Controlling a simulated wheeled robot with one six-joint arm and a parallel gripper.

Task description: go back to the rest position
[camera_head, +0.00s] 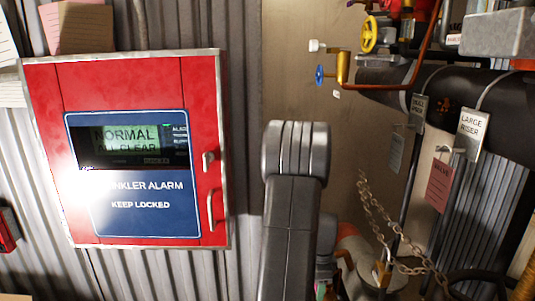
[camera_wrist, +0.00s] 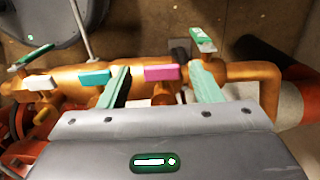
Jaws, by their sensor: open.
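My gripper (camera_wrist: 162,82) shows in the wrist view with its two pale green fingers spread apart and nothing held between them. In the head view my arm stands upright at the middle, and my gripper is hidden.
A red alarm cabinet (camera_head: 205,110), closed, reads "NORMAL ALL CLEAR" on the left wall. A grey round object (camera_wrist: 60,18) lies at the wrist view's upper left.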

